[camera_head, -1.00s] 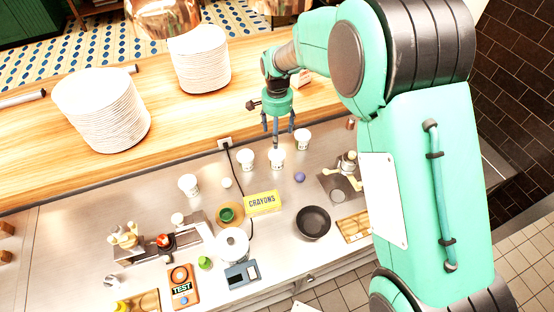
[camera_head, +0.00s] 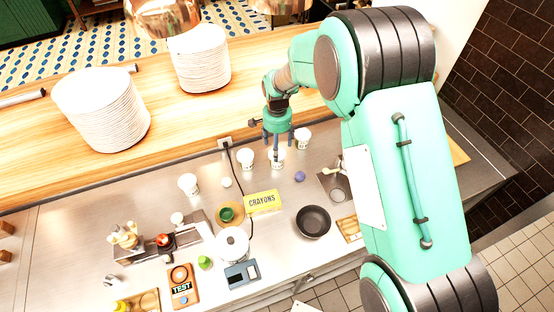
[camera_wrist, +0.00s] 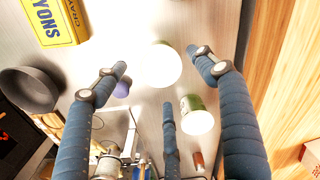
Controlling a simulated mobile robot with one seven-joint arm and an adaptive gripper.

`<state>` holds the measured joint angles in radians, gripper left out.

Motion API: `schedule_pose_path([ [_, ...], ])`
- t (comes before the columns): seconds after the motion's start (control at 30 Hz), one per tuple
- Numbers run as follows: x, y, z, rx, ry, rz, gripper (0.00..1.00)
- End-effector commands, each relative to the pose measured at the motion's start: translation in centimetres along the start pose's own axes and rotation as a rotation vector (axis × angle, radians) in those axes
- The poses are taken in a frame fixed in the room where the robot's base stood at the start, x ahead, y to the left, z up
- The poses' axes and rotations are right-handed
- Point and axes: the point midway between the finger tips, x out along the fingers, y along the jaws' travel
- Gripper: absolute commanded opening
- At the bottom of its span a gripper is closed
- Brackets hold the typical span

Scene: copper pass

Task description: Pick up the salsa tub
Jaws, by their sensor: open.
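Several white tubs with small markings stand on the steel counter; I cannot read which one is the salsa tub. My gripper (camera_head: 277,147) is open, pointing down over the tub (camera_head: 277,161) in the middle of the back group. In the wrist view a bright white lid (camera_wrist: 158,64) sits between the spread fingers, washed out by light. I cannot tell whether the fingers touch it. Another tub (camera_head: 302,139) stands behind to the right; its green side (camera_wrist: 196,114) shows in the wrist view. A third tub (camera_head: 246,158) stands to the left, and another (camera_head: 189,184) farther left.
A purple ball (camera_head: 299,176) lies close to the right of the tub under my gripper. A yellow crayons box (camera_head: 262,202) and a dark pan (camera_head: 313,222) lie nearer the front. Plate stacks (camera_head: 101,108) stand on the wooden ledge.

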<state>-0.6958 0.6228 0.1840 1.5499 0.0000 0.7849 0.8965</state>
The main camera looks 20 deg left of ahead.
Motion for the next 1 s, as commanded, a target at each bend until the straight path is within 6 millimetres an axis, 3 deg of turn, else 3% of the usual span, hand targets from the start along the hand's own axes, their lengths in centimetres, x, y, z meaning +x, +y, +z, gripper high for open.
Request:
schedule_pose_path([
  [0.53, 0.9, 0.0, 0.0, 0.0, -0.001, 0.001, 0.71],
  [1.0, 5.4, 0.0, 0.1, 0.0, 0.0, 0.0, 0.71],
])
